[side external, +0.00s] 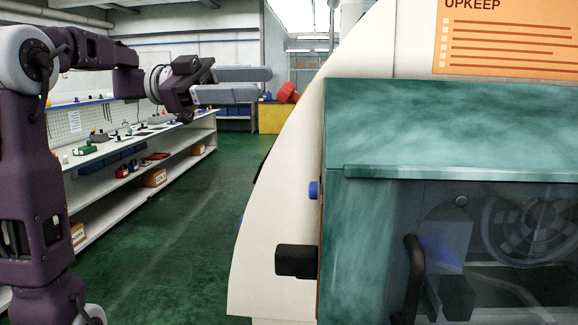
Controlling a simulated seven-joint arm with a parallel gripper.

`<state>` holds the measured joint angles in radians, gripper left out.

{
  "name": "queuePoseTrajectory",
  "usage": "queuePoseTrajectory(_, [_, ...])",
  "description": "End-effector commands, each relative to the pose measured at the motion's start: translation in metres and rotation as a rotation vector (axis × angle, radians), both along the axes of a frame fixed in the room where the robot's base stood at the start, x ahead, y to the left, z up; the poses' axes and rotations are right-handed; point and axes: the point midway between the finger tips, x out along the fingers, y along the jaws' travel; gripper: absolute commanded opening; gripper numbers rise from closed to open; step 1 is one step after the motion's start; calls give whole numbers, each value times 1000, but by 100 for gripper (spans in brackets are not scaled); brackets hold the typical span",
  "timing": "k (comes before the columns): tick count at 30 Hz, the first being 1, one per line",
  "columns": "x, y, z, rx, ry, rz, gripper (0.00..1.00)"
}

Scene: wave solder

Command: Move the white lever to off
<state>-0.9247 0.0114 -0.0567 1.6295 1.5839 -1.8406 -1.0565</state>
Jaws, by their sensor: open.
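My gripper (264,83) is in the upper left of the side external view, at the end of my purple arm. Its two long grey fingers point right, one above the other, with a gap between them and nothing held. The fingers appear short of the cream side panel (285,210) of the machine. I cannot make out a white lever in this view. A black block-shaped handle or knob (297,261) juts left from the machine's edge, lower than my gripper. A small blue button (313,190) sits above it.
The green machine cabinet (450,125) fills the right, with a dark curved handle (413,280) on its clear front. An orange upkeep sign (510,40) is above. Shelves (150,150) with small parts stand behind my arm. Open green floor (190,235) lies between.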

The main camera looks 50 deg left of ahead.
Motion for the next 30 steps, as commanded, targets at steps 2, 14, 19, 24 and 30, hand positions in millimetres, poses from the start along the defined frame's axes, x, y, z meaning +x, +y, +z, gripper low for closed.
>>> queuePoseTrajectory(2, [-8,-1,-37,-17,35,-31,47])
queuePoseTrajectory(14, [-8,-3,-262,-15,27,-33,47])
queuePoseTrajectory(19, [-6,-5,-293,-6,18,-32,47])
queuePoseTrajectory(24, [9,-30,-294,-2,15,-36,47])
queuePoseTrajectory(30, [27,-57,-294,-1,13,-32,47])
